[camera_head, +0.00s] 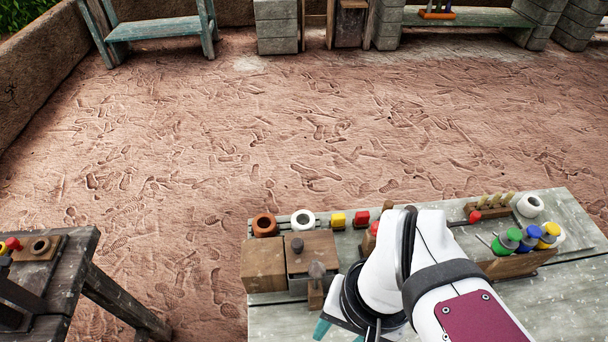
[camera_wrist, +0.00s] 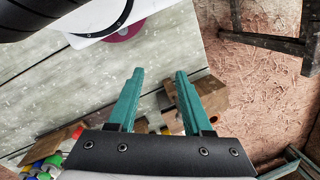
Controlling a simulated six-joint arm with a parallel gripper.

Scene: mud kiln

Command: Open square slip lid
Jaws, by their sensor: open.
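The square slip lid (camera_head: 309,247) is a brown wooden lid with a small dark round knob. In the wrist view, brown wooden shapes (camera_wrist: 212,92) show beside and behind the right finger; I cannot tell which is the lid.
A plain wooden block (camera_head: 263,266) stands directly left of the box. A dark-headed tool (camera_head: 316,284) stands at its front right. Orange (camera_head: 264,224) and white (camera_head: 303,220) round pots stand behind. Bottles with coloured caps (camera_head: 530,236) stand right. The table front (camera_head: 275,322) is clear.

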